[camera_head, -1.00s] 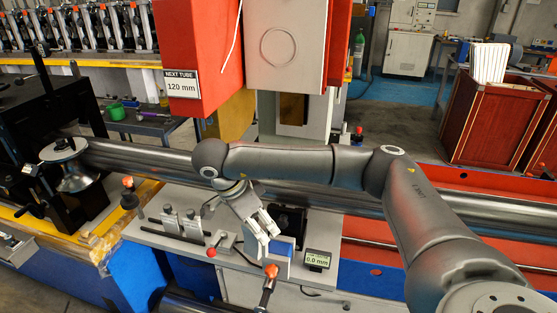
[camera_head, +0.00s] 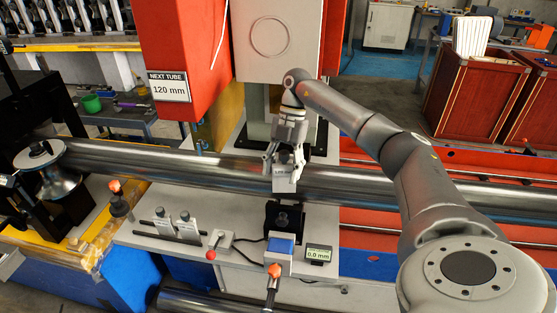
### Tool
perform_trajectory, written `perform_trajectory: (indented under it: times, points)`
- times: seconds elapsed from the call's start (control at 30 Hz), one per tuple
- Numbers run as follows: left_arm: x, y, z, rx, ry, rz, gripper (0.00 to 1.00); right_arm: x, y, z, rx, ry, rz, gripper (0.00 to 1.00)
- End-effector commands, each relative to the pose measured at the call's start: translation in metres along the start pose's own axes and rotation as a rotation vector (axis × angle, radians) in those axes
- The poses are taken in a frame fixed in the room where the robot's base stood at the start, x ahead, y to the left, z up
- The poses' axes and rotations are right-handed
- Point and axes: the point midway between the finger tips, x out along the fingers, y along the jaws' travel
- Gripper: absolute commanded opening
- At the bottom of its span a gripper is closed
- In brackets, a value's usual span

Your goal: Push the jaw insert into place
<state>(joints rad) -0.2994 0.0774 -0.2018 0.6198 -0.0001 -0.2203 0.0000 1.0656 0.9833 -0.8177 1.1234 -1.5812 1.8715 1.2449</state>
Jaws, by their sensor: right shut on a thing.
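My right gripper (camera_head: 284,166) is in the middle of the head view, pointing down, with its fingers shut on a grey jaw insert (camera_head: 285,181). The insert has a small label, too small to read surely. It is held in front of the long steel tube (camera_head: 220,171) and above the black jaw seat (camera_head: 283,219); it looks apart from the seat. Whether it touches the tube I cannot tell. My left gripper is not in view.
Two more inserts (camera_head: 187,226) stand in a rack at left. A red-knobbed lever (camera_head: 215,240), a blue-topped block (camera_head: 281,246) and a display (camera_head: 318,254) reading 0.0 mm are near the seat. A sign (camera_head: 168,87) reads "NEXT TUBE 120 mm". A red-knobbed handle (camera_head: 272,280) stands in front.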

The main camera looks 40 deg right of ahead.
Motion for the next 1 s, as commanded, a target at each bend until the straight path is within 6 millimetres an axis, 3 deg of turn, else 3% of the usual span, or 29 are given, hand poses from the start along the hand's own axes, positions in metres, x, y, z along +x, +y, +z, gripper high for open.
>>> perform_trajectory:
  times: [0.2,0.83,1.0]
  points:
    - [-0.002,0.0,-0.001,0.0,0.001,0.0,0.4,-0.006,-0.003,0.004,0.126,0.0,0.054,0.22]
    - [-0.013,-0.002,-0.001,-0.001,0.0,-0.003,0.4,-0.009,-0.004,0.003,0.15,0.012,0.067,0.22]
    - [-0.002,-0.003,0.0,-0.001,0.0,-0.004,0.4,0.008,-0.003,0.009,0.15,0.012,0.067,0.22]
